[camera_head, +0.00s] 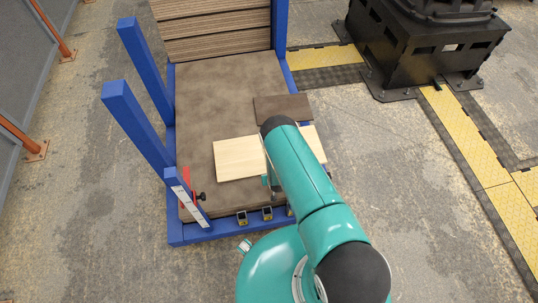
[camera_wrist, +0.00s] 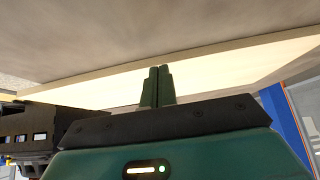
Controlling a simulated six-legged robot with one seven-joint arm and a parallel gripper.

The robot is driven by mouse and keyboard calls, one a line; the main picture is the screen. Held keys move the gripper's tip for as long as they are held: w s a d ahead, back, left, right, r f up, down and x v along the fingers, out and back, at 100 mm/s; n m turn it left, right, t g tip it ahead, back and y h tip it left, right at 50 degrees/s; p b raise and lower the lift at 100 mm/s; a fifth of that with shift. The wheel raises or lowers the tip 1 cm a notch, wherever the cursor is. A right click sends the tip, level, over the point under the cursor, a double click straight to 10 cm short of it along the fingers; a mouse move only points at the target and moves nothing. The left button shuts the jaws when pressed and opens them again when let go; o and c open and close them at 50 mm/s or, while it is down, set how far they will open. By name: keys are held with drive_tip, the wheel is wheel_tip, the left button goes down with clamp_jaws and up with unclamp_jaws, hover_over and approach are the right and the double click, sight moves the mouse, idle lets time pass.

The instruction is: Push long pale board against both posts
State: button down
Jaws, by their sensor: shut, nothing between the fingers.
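The long pale board (camera_head: 237,158) lies on the brown deck (camera_head: 215,95) of a blue frame, partly hidden behind my teal arm. Its right end shows on the other side of the arm. Two tall blue posts (camera_head: 135,125) (camera_head: 145,70) stand at the deck's left edge, with a gap between them and the board's left end. In the wrist view my gripper (camera_wrist: 158,72) is shut and empty, its fingertips in front of the pale board (camera_wrist: 225,72). I cannot tell whether they touch it. In the head view my arm hides the fingertips.
A small dark brown board (camera_head: 282,108) lies beyond the pale one. Stacked brown boards (camera_head: 215,30) stand at the back. A short blue post (camera_head: 187,200) with a white strip and a red part stands at the front left. A dark machine base (camera_head: 420,50) stands at the right.

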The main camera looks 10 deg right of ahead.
drive_tip(key=w, duration=1.1)
drive_tip(key=shift+w+f, duration=0.25)
drive_tip(key=shift+w, duration=0.05)
drive_tip(key=shift+f, duration=0.5)
